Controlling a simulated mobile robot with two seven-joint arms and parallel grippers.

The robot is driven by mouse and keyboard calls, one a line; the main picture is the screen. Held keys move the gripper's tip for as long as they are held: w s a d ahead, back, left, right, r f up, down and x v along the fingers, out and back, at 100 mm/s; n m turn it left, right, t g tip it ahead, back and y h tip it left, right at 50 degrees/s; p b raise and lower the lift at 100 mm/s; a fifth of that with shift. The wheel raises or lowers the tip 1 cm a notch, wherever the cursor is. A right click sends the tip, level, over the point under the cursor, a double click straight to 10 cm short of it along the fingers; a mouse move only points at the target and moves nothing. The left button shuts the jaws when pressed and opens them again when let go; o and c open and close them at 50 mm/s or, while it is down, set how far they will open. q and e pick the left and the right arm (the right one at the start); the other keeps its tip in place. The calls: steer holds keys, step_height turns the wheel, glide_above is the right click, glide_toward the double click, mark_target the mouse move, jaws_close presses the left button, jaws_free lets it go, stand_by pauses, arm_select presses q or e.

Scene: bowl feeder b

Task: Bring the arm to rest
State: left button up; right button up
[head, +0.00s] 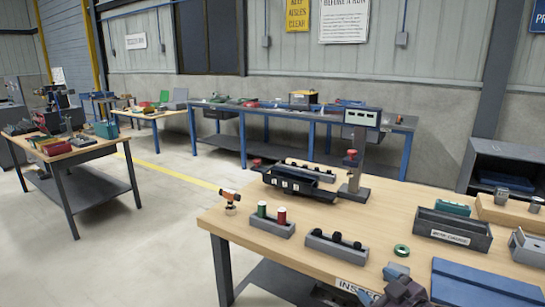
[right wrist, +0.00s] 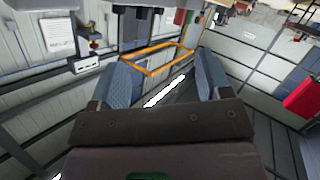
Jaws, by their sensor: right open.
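My right gripper (head: 384,284) shows at the bottom of the head view, over the front edge of the wooden workbench (head: 330,215). In the right wrist view its two blue-grey fingers stand wide apart, with nothing between them (right wrist: 166,82). The wrist view looks out at walls and the floor, turned at an odd angle. Most of my right arm is outside the head view. My left gripper is not in view.
Close to the gripper are a blue mat (head: 485,285), a green ring (head: 401,250) and a grey holder with black parts (head: 336,247). A dark labelled bin (head: 452,230) stands behind. A dark feeder tray (head: 300,183) and a post with a display (head: 355,160) stand further back.

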steer(key=s+d+f+m+g+h, duration=0.1)
steer(key=s+f+m, duration=0.3)
steer(key=s+f, duration=0.7)
steer(key=s+d+f+m+g+h, duration=0.2)
steer(key=s+f, duration=0.8)
steer(key=s, duration=0.5)
steer(key=shift+s+d+f+m+h, duration=0.35)
steer(key=shift+d+m+h, duration=0.45)
steer(key=shift+h, duration=0.4)
